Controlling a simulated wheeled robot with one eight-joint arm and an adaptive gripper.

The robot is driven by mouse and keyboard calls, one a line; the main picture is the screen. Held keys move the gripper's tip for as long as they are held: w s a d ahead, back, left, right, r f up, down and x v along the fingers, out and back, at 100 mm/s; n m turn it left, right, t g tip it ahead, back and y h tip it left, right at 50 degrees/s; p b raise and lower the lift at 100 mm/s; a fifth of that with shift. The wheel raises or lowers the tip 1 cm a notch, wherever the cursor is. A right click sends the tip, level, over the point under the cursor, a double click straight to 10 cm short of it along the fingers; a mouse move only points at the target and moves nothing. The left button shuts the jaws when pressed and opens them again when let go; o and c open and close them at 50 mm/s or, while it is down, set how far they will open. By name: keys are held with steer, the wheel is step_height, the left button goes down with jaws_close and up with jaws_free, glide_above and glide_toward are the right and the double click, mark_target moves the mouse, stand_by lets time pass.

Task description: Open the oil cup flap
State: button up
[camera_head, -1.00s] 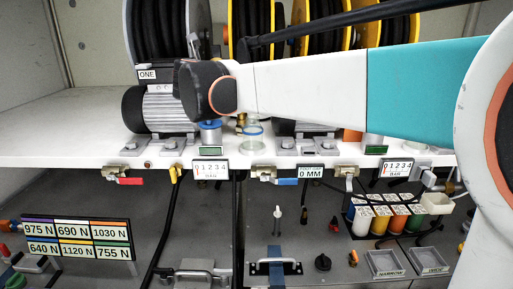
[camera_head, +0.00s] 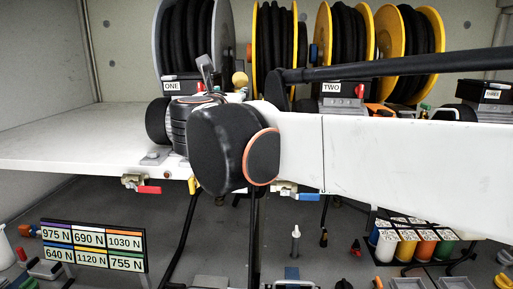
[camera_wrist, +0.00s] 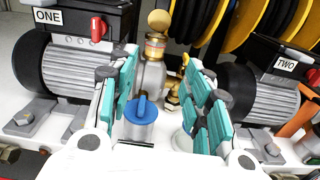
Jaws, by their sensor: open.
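A brass cup with a round brass disc (camera_wrist: 159,20) above it, which looks like the oil cup and its flap, stands between motors ONE and TWO in the wrist view. The disc also shows in the head view (camera_head: 239,79), above my arm. I cannot tell whether the disc is a lid or a knob. My gripper (camera_wrist: 160,65) is open, with teal pads on both fingers. The cup is seen in the gap between the fingers, beyond them, and nothing is held.
A blue-topped jar (camera_wrist: 141,110) is between the fingers, nearer than the cup. Motor ONE (camera_wrist: 75,60) stands close left, motor TWO (camera_wrist: 255,95) close right. A brass fitting (camera_wrist: 174,97) stands beside the cup. Hose reels (camera_head: 275,45) are behind. The shelf's left end (camera_head: 70,140) is clear.

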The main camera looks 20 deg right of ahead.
steer(key=s+d+f+m+g, duration=0.4)
steer(key=s+d+f+m, duration=0.2)
steer(key=f+m, duration=0.3)
steer(key=shift+s+d+f+m, duration=0.25)
steer(key=shift+d+f+m, duration=0.05)
steer(key=shift+d+f, duration=0.4)
steer(key=shift+f, duration=0.1)
